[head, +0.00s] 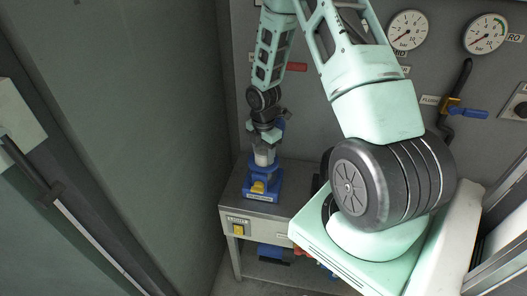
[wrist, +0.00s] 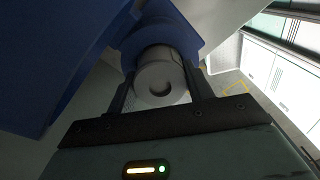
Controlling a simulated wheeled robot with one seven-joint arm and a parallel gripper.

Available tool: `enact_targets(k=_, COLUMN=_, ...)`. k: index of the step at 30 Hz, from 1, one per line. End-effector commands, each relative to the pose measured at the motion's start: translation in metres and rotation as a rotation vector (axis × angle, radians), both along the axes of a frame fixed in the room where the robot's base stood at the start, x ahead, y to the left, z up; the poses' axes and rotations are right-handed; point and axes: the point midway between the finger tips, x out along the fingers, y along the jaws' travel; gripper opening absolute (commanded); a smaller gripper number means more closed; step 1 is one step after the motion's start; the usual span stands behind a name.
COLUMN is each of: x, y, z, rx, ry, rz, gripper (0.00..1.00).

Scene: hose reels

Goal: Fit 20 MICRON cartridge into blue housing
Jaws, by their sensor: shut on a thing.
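The pale cylindrical cartridge (head: 263,156) stands upright between my gripper and the blue housing (head: 262,186) on the bench. No micron label on it can be read. My gripper (head: 264,138) is above the housing and shut on the cartridge. In the wrist view, the cartridge (wrist: 160,78) shows its round grey end with a dark recess, between both fingers of my gripper (wrist: 160,88). Its far end meets the blue ring of the housing (wrist: 162,33); how deep it sits inside is hidden.
The housing stands on a grey metal bench (head: 233,197) against a panel. Gauges (head: 408,30) and a blue-handled valve (head: 467,113) are on the panel to the right. A tall grey-green wall or door (head: 130,120) closes the left side. My arm hides the bench's right part.

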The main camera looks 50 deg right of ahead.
Motion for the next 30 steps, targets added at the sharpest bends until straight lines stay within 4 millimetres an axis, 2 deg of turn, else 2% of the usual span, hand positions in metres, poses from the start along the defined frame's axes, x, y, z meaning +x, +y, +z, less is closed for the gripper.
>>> enact_targets(k=1, x=0.000, y=0.000, z=-0.001, rx=0.000, ry=0.000, rz=0.000, gripper=0.60)
enact_targets(k=3, x=0.000, y=0.000, z=-0.001, rx=0.000, ry=0.000, rz=0.000, gripper=0.73)
enact_targets(k=11, x=0.000, y=0.000, z=0.000, rx=0.000, ry=0.000, rz=0.000, gripper=0.73)
enact_targets(k=16, x=0.001, y=-0.001, z=0.012, rx=-0.001, ry=-0.004, rz=-0.001, gripper=0.73)
enact_targets(k=20, x=0.001, y=-0.002, z=0.033, rx=-0.002, ry=-0.006, rz=-0.002, gripper=0.73)
enact_targets(k=30, x=0.000, y=-0.001, z=0.101, rx=-0.002, ry=-0.004, rz=-0.002, gripper=0.73)
